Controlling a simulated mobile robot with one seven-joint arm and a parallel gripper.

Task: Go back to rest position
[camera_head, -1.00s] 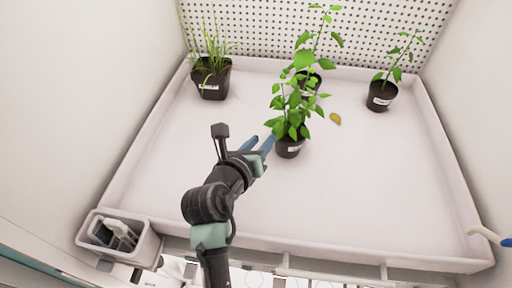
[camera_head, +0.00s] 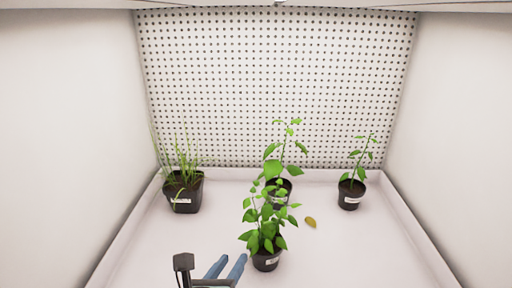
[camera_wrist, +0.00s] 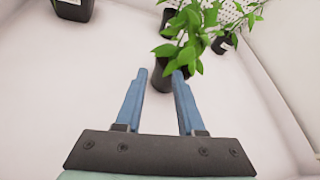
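My gripper (camera_head: 226,266) shows at the bottom of the head view, low in front of the nearest potted plant. In the wrist view my gripper (camera_wrist: 158,80) has its two blue fingers apart, with nothing between them. The nearest leafy plant (camera_head: 266,225) stands upright in a black pot just beyond and to the right of the fingertips. In the wrist view its black pot (camera_wrist: 177,74) shows past the fingertips, and I cannot tell whether they touch it. Most of my arm is out of the head view.
A grassy plant (camera_head: 183,188) stands at the back left, another leafy plant (camera_head: 282,172) at the back middle, and a small plant (camera_head: 353,180) at the back right. A yellowish leaf (camera_head: 310,222) lies on the white tray (camera_head: 390,257). Side walls and a perforated back wall (camera_head: 275,80) enclose it.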

